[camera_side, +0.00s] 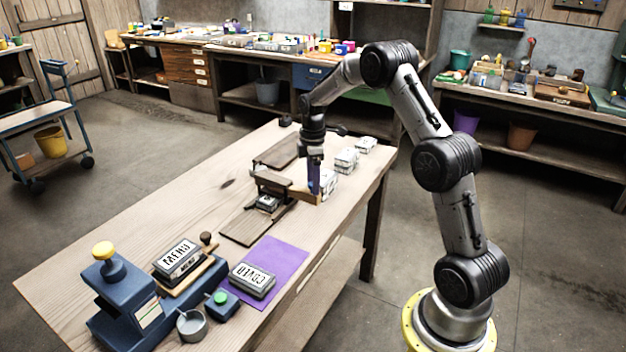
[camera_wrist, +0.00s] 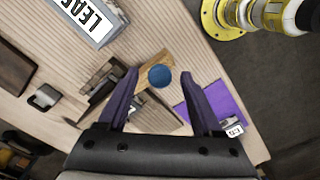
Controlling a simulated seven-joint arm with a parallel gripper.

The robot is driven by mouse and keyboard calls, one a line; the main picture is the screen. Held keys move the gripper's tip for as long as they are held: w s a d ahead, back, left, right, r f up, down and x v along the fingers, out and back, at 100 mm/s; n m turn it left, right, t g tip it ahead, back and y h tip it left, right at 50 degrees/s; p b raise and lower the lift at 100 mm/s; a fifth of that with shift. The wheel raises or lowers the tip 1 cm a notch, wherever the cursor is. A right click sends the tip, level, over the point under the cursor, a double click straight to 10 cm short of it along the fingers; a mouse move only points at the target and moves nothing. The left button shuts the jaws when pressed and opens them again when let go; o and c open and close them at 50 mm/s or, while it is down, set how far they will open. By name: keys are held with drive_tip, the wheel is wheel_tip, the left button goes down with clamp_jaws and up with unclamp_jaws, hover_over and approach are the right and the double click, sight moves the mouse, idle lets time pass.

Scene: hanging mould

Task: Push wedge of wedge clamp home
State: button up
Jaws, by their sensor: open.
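The wedge clamp (camera_side: 268,186) is a dark wooden frame on the workbench, with a small block partly visible inside it. A light wooden piece (camera_side: 304,196), seemingly the wedge, sticks out at its right side. In the wrist view that wooden piece (camera_wrist: 150,68) lies between and beyond my fingertips, with a round blue face (camera_wrist: 159,77) on or beside it. My gripper (camera_side: 314,193) points down at the piece's outer end. It also shows in the wrist view (camera_wrist: 160,73), its two purple fingers apart with nothing visibly gripped. Contact with the wedge cannot be told.
White lettered blocks (camera_side: 346,158) stand behind my gripper. A purple mat (camera_side: 290,256) with a lettered block (camera_side: 252,280) lies nearer the front, beside a blue press (camera_side: 118,300) and a grey cup (camera_side: 191,326). The bench's left middle is clear.

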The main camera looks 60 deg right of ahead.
drive_tip(key=shift+c, duration=0.2)
clamp_jaws()
drive_tip(key=shift+w+r, duration=0.1)
idle(1.0)
